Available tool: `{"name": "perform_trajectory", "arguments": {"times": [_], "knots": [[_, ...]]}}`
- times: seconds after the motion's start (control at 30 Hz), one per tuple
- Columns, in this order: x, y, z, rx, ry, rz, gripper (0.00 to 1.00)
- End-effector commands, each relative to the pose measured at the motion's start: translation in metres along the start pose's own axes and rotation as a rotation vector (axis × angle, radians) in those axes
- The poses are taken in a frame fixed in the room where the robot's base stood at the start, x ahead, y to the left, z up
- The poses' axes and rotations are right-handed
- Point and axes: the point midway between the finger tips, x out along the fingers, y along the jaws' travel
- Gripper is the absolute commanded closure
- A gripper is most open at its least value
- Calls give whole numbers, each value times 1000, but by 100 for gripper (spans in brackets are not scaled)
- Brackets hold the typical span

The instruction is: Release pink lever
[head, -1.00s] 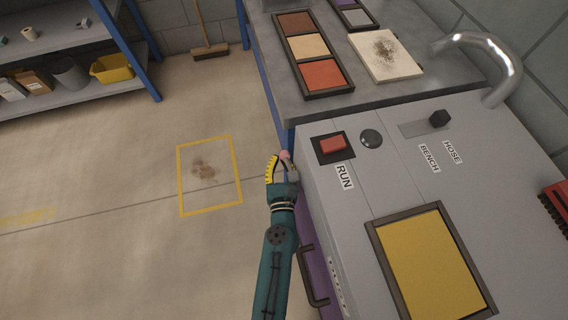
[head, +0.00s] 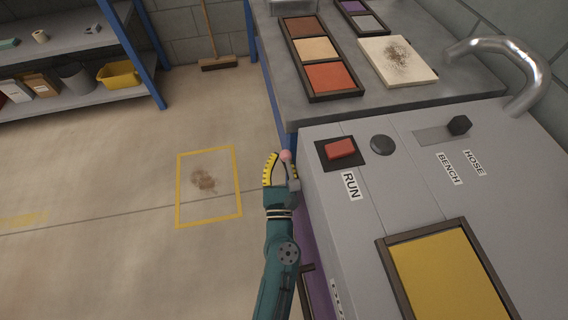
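The pink lever shows only as a small pink round knob (head: 285,155) at the left edge of the grey machine, near its front left corner by the counter. The rest of the lever is hidden. My gripper (head: 281,160) is at the knob, with a yellow-padded finger on the left and a grey finger on the right. The knob shows at the fingertips, close to both. I cannot tell whether the fingers press on it or stand apart from it.
The machine's top (head: 350,220) carries a red RUN button (head: 340,148), a black dome (head: 382,145), a BENCH/HOSE slider (head: 459,125) and a yellow panel (head: 450,275). A metal pipe (head: 535,70) arches at the right.

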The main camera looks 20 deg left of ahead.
Motion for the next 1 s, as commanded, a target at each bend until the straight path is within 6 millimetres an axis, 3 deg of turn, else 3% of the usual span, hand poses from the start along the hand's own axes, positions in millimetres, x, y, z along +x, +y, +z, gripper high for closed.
{"name": "perform_trajectory", "arguments": {"times": [0.67, 0.77, 1.0], "knots": [[-3, 3, 2, 6, -23, 5, 100], [-16, 2, 1, 6, -21, 4, 100], [-73, 2, -1, 7, -20, 2, 100]]}}
